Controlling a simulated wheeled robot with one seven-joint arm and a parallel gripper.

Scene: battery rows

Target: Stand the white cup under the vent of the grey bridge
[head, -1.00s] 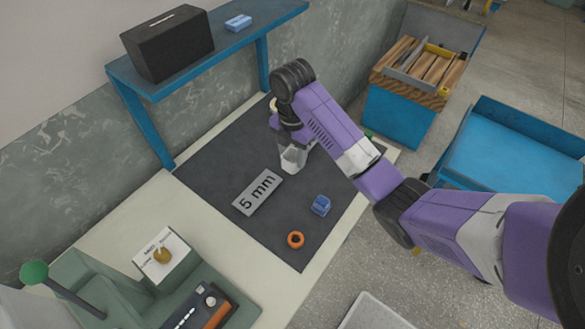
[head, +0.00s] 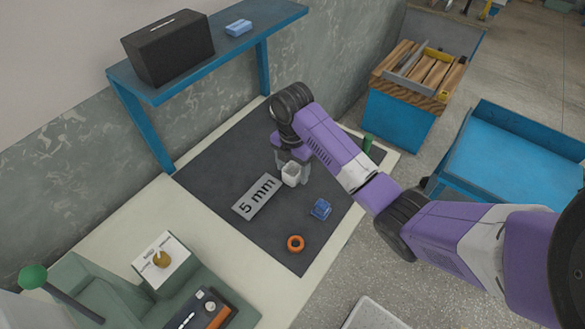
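I cannot make out a grey bridge with a vent; my arm hides part of the mat's far right.
A blue block (head: 320,209) and an orange ring (head: 295,243) lie on the dark mat (head: 225,165). A green object (head: 367,144) stands near the mat's right edge. A blue shelf (head: 180,85) carries a black box. A green machine (head: 100,290) is at the lower left.

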